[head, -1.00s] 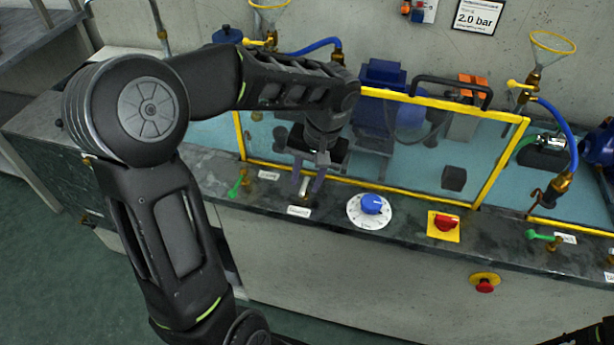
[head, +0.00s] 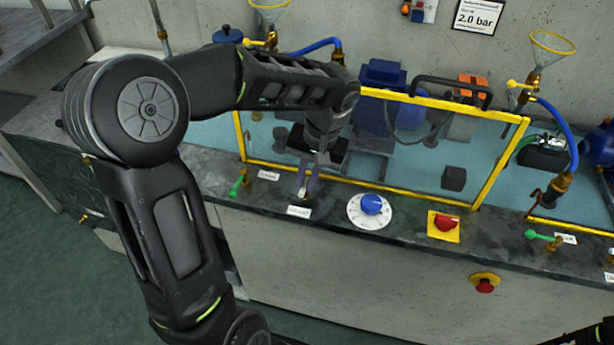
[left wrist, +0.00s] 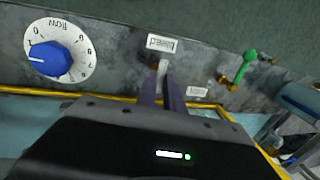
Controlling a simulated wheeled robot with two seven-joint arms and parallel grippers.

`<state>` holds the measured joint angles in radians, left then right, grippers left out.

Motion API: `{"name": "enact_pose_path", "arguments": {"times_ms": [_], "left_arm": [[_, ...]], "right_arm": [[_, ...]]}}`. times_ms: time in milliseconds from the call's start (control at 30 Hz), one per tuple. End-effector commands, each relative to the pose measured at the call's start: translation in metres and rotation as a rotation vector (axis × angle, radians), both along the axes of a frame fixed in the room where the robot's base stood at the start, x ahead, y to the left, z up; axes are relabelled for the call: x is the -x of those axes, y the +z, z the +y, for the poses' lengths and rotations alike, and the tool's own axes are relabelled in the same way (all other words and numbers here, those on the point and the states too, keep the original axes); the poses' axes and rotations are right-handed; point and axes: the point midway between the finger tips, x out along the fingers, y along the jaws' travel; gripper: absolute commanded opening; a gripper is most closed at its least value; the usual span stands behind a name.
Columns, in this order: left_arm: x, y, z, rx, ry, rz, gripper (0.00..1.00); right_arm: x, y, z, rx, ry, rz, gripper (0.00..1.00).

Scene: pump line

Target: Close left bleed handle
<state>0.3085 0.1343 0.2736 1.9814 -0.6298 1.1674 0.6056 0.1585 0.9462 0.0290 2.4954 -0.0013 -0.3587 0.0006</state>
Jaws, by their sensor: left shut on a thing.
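The left bleed handle (left wrist: 162,68) is a small pale lever at the bench's front edge, beside a white label reading "bleed" (left wrist: 161,43). In the head view the label (head: 299,211) lies just in front of it. My left gripper (head: 306,188) reaches down over the yellow-framed clear guard and is shut on the handle. Its two fingers (left wrist: 162,82) are close together around the lever in the left wrist view. The fingers hide much of the handle, so its exact angle is hard to tell. My right gripper is not in view.
A green handle (head: 236,186) stands left of the gripper. The blue flow dial (head: 371,204) and a red switch on a yellow plate (head: 444,224) are to the right. The guard (head: 412,197) stands close behind the fingers. A red stop button (head: 485,284) is on the front panel.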

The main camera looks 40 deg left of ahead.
Motion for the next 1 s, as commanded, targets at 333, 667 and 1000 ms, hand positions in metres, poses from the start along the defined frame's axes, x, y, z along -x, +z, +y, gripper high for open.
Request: {"name": "enact_pose_path", "arguments": {"times_ms": [333, 667, 1000], "left_arm": [[0.0, 0.0001, -0.0003, 0.0, -0.046, -0.001, 0.0], [0.0007, 0.0003, -0.0011, -0.001, -0.236, -0.002, 0.0], [0.0022, 0.0013, -0.0018, -0.002, -0.545, -0.003, 0.0]], "right_arm": [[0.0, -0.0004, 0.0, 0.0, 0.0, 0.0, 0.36], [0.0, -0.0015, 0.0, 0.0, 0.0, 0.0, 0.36], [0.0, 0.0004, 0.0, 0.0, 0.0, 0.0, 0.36]]}}
